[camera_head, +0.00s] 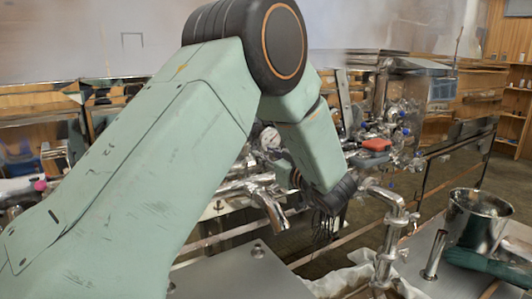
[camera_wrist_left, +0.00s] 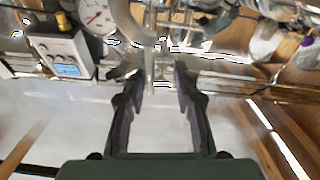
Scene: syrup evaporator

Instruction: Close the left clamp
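My left gripper (camera_head: 328,222) hangs at the end of my pale green arm, beside the shiny pipes in the middle of the head view. In the left wrist view its two dark fingers (camera_wrist_left: 160,88) are apart. A thin upright metal piece (camera_wrist_left: 149,72) shows between or just beyond them, below a curved metal part (camera_wrist_left: 132,22). I cannot tell whether the fingers touch it. The left clamp cannot be clearly made out. A bent steel pipe (camera_head: 391,222) with clamp-like fittings stands right of the gripper. My right gripper is not in view.
A round gauge (camera_wrist_left: 97,16) and a grey box with a blue display (camera_wrist_left: 65,55) lie left of the fingers. A steel bucket (camera_head: 478,218) stands at the right, with dark green cloth or gloves (camera_head: 485,262) in front.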

